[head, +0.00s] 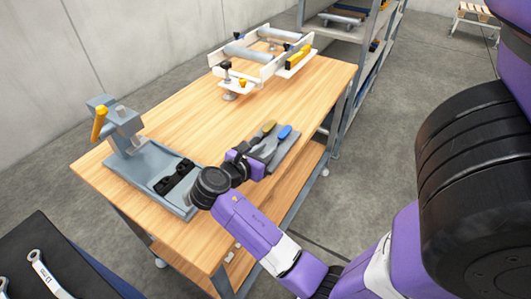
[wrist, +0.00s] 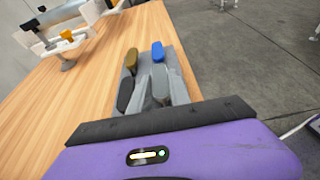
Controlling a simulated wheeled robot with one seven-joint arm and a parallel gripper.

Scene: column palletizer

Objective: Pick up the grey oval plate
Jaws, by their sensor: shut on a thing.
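The grey oval plate (wrist: 160,84) stands in a grey tray on the wooden table, at the tray's near right in the wrist view. My gripper (head: 256,161) is low over the near end of this tray and shut on the grey oval plate. My wrist housing hides much of the grip in the wrist view. The plate still appears to be down among the others; I cannot tell whether it is clear of the tray.
The grey tray (wrist: 183,72) also holds an olive-yellow plate (wrist: 132,61), a blue plate (wrist: 157,51) and a dark plate (wrist: 125,94). A vise-like fixture (head: 121,130) and a white roller frame (head: 262,62) stand on the table (head: 200,122). The table's middle is clear.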

